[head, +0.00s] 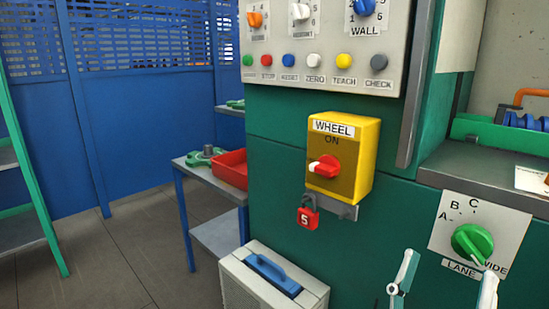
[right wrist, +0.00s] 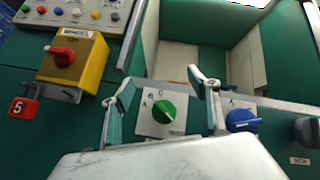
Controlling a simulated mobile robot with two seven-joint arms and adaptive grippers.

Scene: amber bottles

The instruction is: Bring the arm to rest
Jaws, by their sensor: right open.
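My right gripper (head: 450,264) is at the lower right of the head view, its two pale and green fingers spread apart with nothing between them. In the right wrist view the open fingers (right wrist: 160,82) frame the green LANE knob (right wrist: 164,111) on its white plate, apart from it as far as I can tell. In the head view this green knob (head: 472,243) has its pale pointer towards WIDE at the lower right. The left gripper is not in view.
The yellow WHEEL switch box (head: 345,160) with a red knob and red padlock (head: 308,214) juts from the green panel. A shelf (head: 480,170) juts out at right. A side table holds a red tray (head: 230,169).

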